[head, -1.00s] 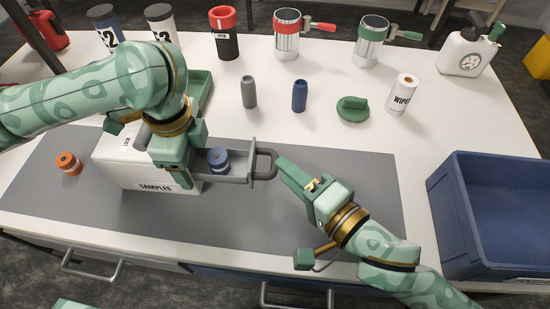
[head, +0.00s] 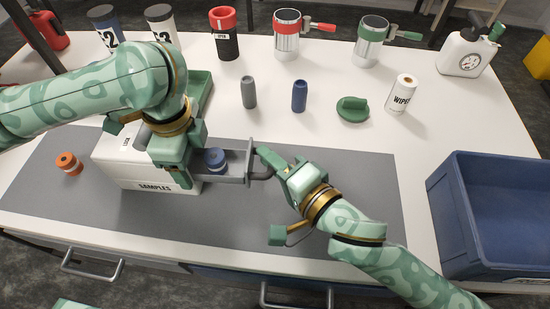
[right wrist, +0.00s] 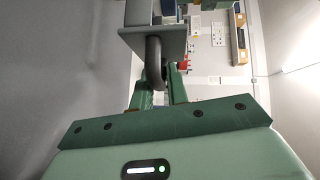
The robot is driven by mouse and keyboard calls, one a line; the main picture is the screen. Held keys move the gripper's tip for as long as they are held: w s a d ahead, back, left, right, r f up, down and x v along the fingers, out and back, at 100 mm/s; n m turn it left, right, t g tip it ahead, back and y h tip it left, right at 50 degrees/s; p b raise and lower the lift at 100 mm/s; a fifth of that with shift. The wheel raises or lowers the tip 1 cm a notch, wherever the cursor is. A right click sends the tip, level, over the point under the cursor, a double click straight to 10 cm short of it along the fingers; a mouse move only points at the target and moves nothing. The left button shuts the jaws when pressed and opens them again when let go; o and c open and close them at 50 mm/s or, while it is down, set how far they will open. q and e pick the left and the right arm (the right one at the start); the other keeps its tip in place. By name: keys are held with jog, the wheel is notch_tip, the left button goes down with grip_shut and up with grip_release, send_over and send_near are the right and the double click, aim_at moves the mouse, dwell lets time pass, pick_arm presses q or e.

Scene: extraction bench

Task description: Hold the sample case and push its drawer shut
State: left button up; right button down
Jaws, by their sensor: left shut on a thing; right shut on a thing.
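The white sample case (head: 120,165), labelled SAMPLES, stands on the grey mat. Its grey drawer (head: 234,171) sticks out to the right, partly open, with a blue-capped jar (head: 215,160) in it. My left gripper (head: 172,172) is shut on the sample case from above and hides part of its top and right end. My right gripper (head: 266,163) is shut on the drawer's dark handle (head: 256,175). In the right wrist view the handle (right wrist: 153,62) sits between the fingers of my right gripper (right wrist: 161,88), with the drawer front (right wrist: 150,38) beyond.
An orange-capped jar (head: 68,162) stands left of the case. A green tray (head: 198,90) lies behind it. Grey (head: 249,93) and blue (head: 299,96) bottles stand farther back. A blue crate (head: 490,215) is at the right. The mat (head: 365,190) is clear right of my right gripper.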

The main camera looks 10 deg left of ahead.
aim_at(222, 166)
jog(key=a, duration=0.9)
jog(key=shift+s+f, duration=0.25)
jog(key=shift+s, duration=0.1)
pick_arm(q)
jog(key=shift+d, duration=0.15)
pick_arm(e)
jog(key=shift+s+a, duration=0.1)
jog(key=shift+a, duration=0.3)
jog(key=c, duration=1.5)
grip_release()
jog(key=shift+o, duration=0.2)
jog(key=shift+r, duration=0.25)
jog(key=v, duration=0.7)
jog(key=shift+s+d+f, duration=0.1)
jog(key=shift+d+f, duration=0.1)
jog(key=shift+d, duration=0.05)
